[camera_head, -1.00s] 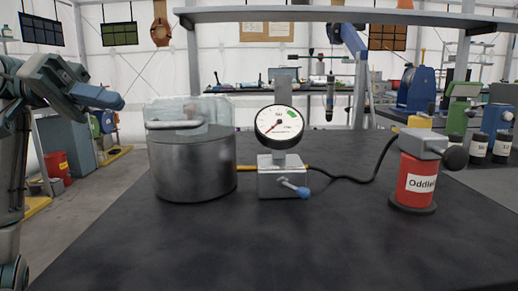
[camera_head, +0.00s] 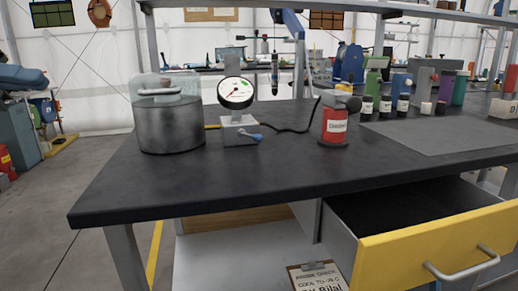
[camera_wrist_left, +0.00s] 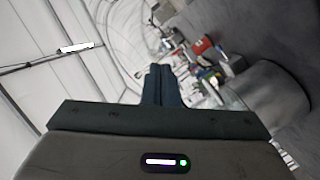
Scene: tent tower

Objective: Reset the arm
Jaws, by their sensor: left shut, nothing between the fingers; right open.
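My left gripper (camera_wrist_left: 160,70) shows in the left wrist view with its two dark fingers together and nothing between them. It points away from the table, toward the blurred tent wall and shelves. My right arm and right gripper are not in view.
The black table (camera_head: 250,185) carries a metal pot (camera_head: 170,128), a dial gauge (camera_head: 236,93) and a red canister (camera_head: 334,125). A yellow-fronted drawer (camera_head: 440,250) stands open at the lower right. A clipboard (camera_head: 318,277) is below the table.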

